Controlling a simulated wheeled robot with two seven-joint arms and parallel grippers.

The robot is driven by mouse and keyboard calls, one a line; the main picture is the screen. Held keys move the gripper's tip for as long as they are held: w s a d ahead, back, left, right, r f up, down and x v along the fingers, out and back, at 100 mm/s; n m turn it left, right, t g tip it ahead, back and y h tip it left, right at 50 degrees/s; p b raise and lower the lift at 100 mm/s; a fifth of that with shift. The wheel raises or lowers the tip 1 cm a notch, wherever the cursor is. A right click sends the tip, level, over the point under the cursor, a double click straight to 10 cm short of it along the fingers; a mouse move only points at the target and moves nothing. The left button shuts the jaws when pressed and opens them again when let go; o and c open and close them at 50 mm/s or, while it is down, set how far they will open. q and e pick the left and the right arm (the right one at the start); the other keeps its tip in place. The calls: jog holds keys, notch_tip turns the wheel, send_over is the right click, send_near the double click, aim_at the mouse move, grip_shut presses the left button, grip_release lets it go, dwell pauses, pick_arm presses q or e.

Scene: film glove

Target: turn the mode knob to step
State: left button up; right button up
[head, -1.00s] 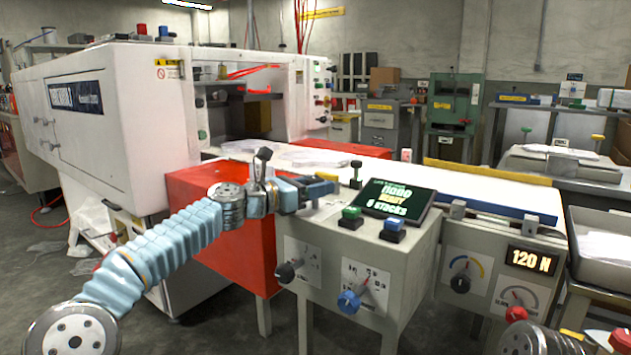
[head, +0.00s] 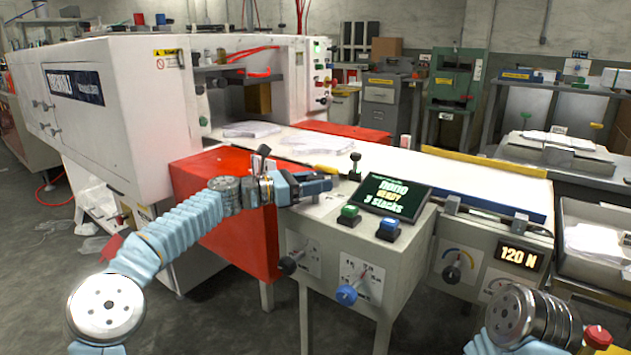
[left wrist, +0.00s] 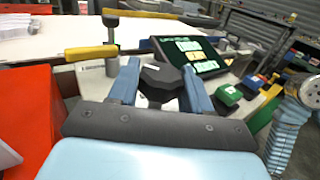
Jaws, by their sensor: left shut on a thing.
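My left gripper (head: 326,184) reaches in over the top of the grey control box (head: 410,268). In the left wrist view its two blue fingers (left wrist: 160,88) are shut on a black, many-sided knob (left wrist: 161,76), one finger on each side. A white label plate (head: 322,203) lies on the box top below the fingers. In the head view the gripper mostly hides this knob, and I cannot read its setting. A black knob (head: 289,264) and a blue knob (head: 346,294) are on the box's front, clear of the gripper. My right gripper is not in view.
A tilted display (head: 390,194), a green button (head: 349,215) and a blue button (head: 388,229) are right of the gripper. A lever (head: 355,167) stands behind it. A red housing (head: 235,225) is to the left. A white conveyor bed (head: 470,183) lies behind.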

pick_arm(q)
jog(key=o, duration=1)
jog(key=shift+c, duration=0.2)
jog(key=b+v, duration=0.1)
jog(key=v, duration=1.2)
jog(key=shift+a, duration=0.35)
jog(key=shift+s+a, duration=0.1)
jog(key=shift+s, duration=0.1)
